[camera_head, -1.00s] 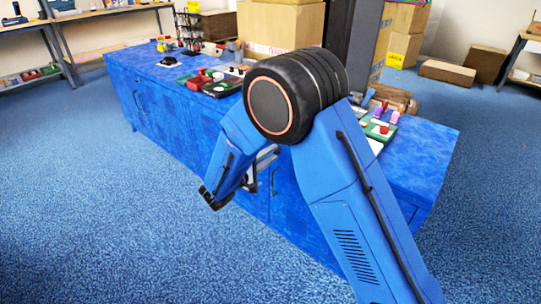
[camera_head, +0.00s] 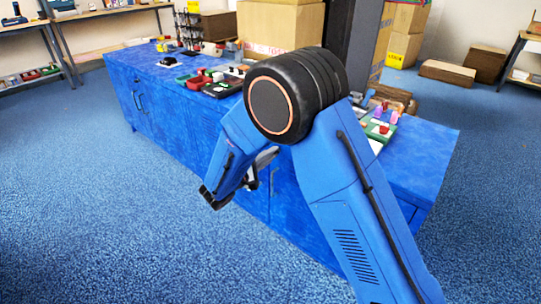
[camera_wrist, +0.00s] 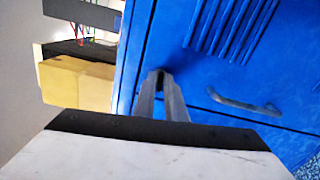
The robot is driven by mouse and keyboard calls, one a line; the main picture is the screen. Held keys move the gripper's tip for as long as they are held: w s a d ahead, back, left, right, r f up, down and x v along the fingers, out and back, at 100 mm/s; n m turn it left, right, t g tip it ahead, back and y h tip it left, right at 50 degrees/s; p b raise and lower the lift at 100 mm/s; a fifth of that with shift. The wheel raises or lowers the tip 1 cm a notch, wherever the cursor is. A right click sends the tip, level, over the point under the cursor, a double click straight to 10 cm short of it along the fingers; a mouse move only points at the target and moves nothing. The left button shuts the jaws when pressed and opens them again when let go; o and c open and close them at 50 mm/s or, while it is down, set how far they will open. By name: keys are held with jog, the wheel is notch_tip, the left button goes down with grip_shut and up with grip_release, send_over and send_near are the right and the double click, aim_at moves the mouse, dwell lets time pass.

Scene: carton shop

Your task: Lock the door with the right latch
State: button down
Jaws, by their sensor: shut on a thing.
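The blue cabinet (camera_head: 215,135) carries door fronts with dark handles. My gripper (camera_wrist: 160,82) is at the blue front in the wrist view, its two grey fingers close together at the tips. It is shut on a small dark piece at the cabinet's top edge area, which I take to be the right latch; the fingers hide most of it. A door with slatted vents (camera_wrist: 236,28) and a curved grey handle (camera_wrist: 245,104) lies to the right of the fingers. In the head view my arm covers much of the latch area.
The cabinet top holds red and green parts (camera_head: 200,78) and more small parts at the right (camera_head: 380,128). A large carton (camera_head: 280,27) stands behind. Flat cartons (camera_head: 447,72) lie on the floor at the back right. The blue floor in front is clear.

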jog(key=shift+n, duration=8.2)
jog(key=c, duration=1.9)
grip_release()
jog(key=shift+a, duration=0.1)
jog(key=v, duration=1.7)
